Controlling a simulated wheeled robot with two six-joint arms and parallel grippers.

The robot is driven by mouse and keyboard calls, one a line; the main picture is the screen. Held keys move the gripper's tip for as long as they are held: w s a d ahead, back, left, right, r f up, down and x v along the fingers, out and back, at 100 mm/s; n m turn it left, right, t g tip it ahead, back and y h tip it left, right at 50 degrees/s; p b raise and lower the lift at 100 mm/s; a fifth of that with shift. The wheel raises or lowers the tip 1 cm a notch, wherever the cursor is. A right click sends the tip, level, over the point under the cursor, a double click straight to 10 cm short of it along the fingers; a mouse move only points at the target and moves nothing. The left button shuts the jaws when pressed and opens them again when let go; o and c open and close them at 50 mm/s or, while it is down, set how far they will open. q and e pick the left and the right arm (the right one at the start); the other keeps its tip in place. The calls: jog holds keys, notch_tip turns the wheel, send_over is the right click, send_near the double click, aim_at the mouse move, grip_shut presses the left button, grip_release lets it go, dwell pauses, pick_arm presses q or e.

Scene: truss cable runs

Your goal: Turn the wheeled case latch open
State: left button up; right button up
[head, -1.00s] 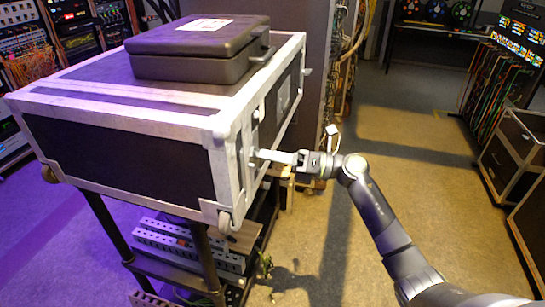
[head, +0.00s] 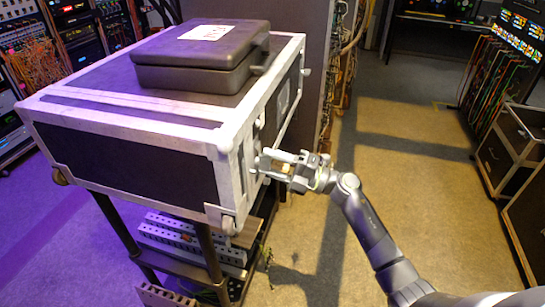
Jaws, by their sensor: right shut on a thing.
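The wheeled case (head: 125,160) is a large black flight case with silver metal edging, standing on a dark cart at the left of the head view. My right gripper (head: 262,160) reaches its right-hand side from the right. It is shut on the case latch, a small part at that side's metal plate; the fingers largely hide the latch, so its angle cannot be told. My left gripper is not in view.
A smaller black case (head: 205,60) with a white label lies on top of the wheeled case. Perforated metal rails (head: 190,245) sit on the cart's shelf below. The floor between is clear.

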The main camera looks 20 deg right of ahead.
jog(key=shift+m, duration=0.4)
jog(key=o, duration=1)
jog(key=shift+f, duration=0.1)
jog(key=shift+b+v, duration=3.8)
jog(key=shift+v, duration=4.9)
jog(key=shift+s, duration=0.15)
